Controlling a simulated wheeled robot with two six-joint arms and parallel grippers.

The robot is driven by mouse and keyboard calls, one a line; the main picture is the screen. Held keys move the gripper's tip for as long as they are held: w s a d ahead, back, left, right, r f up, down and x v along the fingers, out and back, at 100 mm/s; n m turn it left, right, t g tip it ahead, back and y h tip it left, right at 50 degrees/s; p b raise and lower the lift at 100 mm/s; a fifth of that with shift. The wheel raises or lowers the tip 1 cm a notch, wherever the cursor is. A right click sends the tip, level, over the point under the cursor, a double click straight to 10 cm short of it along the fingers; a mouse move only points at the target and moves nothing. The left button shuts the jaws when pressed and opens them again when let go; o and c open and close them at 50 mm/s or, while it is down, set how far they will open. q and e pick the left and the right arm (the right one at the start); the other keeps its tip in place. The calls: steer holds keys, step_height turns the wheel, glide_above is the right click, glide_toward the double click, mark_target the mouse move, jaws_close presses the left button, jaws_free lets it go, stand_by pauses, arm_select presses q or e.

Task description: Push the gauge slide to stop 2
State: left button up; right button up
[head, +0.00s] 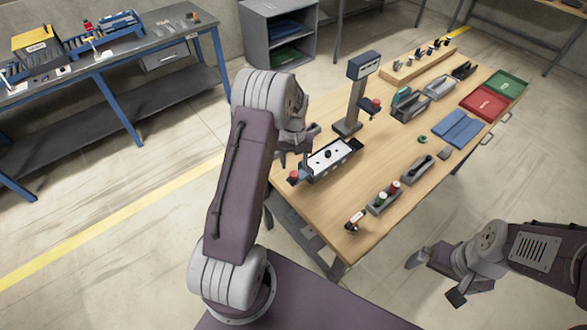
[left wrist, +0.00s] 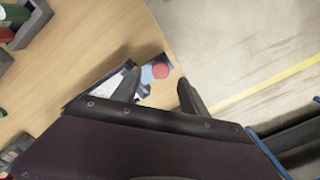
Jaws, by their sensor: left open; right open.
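A low fixture (head: 322,163) with a white top plate, dark marks and a small black knob lies at the near left edge of the table. A red knob (head: 294,176) stands at its near end; it also shows in the left wrist view (left wrist: 160,71). I cannot tell which part is the gauge slide, and no stop numbers are readable. My left gripper (head: 292,156) is open and empty above the near end. In the left wrist view its fingers (left wrist: 158,84) spread either side of the red knob, with no contact visible. My right gripper (head: 436,278) is open and empty, off the table's near right side.
A post with a display (head: 363,66) and a red-knobbed arm stands behind the fixture. Grey holders (head: 384,199) with red and green pieces lie to the right. The middle table is mostly clear.

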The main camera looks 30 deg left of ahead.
mark_target(294, 173)
arm_select(q)
steer(key=f+p, duration=0.1)
steer(key=f, duration=0.3)
steer(key=shift+a+f, duration=0.1)
steer(key=shift+a, duration=0.1)
steer(key=shift+w+d+f, duration=0.15)
steer(key=shift+d+f, duration=0.05)
steer(key=shift+f, duration=0.1)
steer(key=shift+c, duration=0.6)
steer(key=shift+s+a+r, duration=0.1)
steer(key=shift+s, duration=0.1)
steer(key=c, duration=0.5)
jaws_close()
steer(key=shift+w, duration=0.15)
